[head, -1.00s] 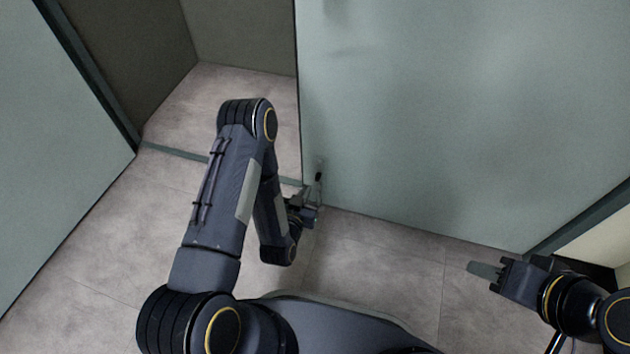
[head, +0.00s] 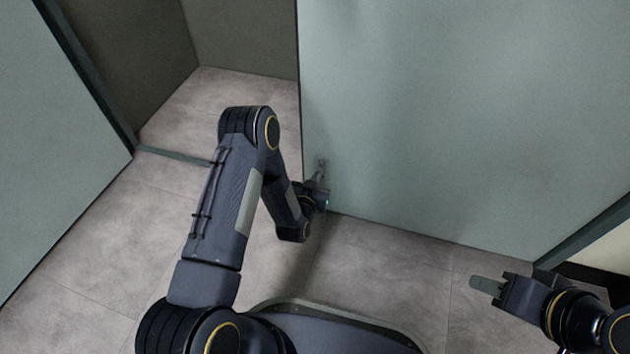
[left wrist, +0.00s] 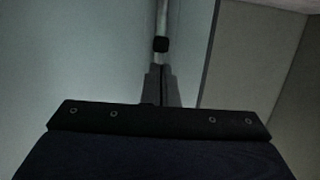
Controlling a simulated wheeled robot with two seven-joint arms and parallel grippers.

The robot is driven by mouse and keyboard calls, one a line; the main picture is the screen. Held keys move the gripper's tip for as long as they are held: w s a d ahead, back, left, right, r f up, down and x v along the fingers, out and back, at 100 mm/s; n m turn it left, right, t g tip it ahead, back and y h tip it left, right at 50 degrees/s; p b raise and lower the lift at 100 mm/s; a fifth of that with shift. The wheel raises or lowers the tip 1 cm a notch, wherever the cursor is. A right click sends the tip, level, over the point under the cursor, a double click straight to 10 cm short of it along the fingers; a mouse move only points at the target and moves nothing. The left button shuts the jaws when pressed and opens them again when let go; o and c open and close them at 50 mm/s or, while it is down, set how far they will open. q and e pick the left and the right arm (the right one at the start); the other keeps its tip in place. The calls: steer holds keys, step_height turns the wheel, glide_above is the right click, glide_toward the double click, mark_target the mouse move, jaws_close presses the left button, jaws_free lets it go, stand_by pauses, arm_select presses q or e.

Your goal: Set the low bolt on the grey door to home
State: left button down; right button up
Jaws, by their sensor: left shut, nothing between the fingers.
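The grey door (head: 450,120) is the large pale panel at the middle and right of the head view; it also fills the left of the left wrist view (left wrist: 75,50). The low bolt (head: 321,166) is a small metal fitting near the door's lower left corner. In the left wrist view its metal rod (left wrist: 162,18) runs upright, with a black knob (left wrist: 160,44) at its lower end. My left gripper (head: 320,182) is at the bolt, its fingers (left wrist: 160,82) shut and empty just below the knob; contact is unclear. My right gripper (head: 487,286) is away at lower right.
Another pale panel (head: 50,150) stands at the left. Between it and the door's left edge is an opening with a low sill (head: 175,156) and dark walls behind. The tiled floor (head: 90,230) in front is clear.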

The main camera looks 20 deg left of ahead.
arm_select(q)
steer(key=shift+f, duration=0.3)
arm_select(e)
steer(key=shift+f, duration=0.15)
arm_select(q)
steer(key=shift+f, duration=1.45)
